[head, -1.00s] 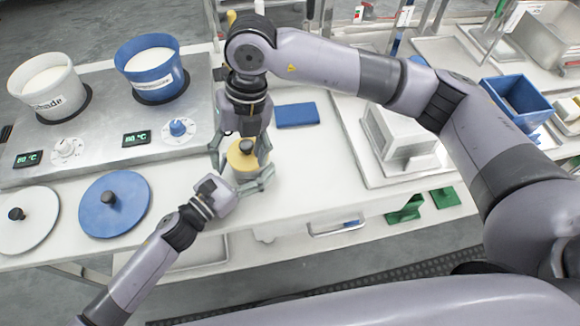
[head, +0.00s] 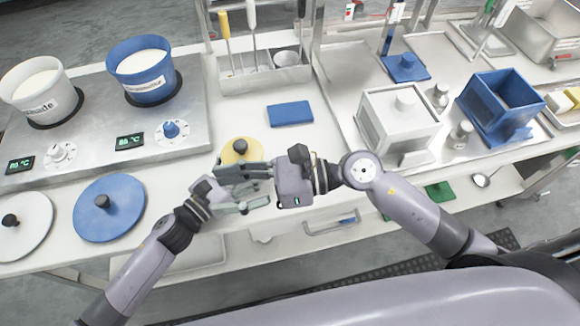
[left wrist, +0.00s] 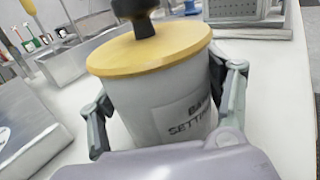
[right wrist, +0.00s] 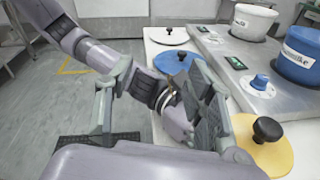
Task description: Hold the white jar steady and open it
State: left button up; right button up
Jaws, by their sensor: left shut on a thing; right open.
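The white jar (left wrist: 160,100) stands upright on the table, with dark lettering on its side. Its yellow-tan lid (head: 240,151) with a black knob is on; the lid also shows in the right wrist view (right wrist: 265,150). My left gripper (left wrist: 168,98) is shut around the jar's body, a finger on each side. My right gripper (right wrist: 155,95) is open and empty, lying sideways to the right of the jar in the head view. In the right wrist view, my left arm shows between its fingers and the lid lies beside the right finger. The jar's body is mostly hidden in the head view.
A blue lid (head: 110,208) and a white lid (head: 22,220) lie left of the jar. A hot plate (head: 195,130) with a blue pot (head: 147,80) and a white pot (head: 40,95) stands behind them. A blue block (head: 290,113) lies behind the jar, with free tabletop around it.

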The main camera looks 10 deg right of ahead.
jog(key=w+d+f+m+t, duration=0.1)
jog(key=w+d+m+t, duration=0.1)
jog(key=d+t, duration=0.25)
jog(key=m+t+h, duration=0.3)
jog(key=t+h, duration=0.1)
jog(key=t, duration=0.2)
send_near(240, 144)
jog(key=shift+x, duration=5)
jog(key=shift+f, duration=0.1)
jog(key=shift+c, duration=0.3)
grip_shut()
jog(key=shift+r, duration=1.05)
jog(key=shift+r, duration=0.2)
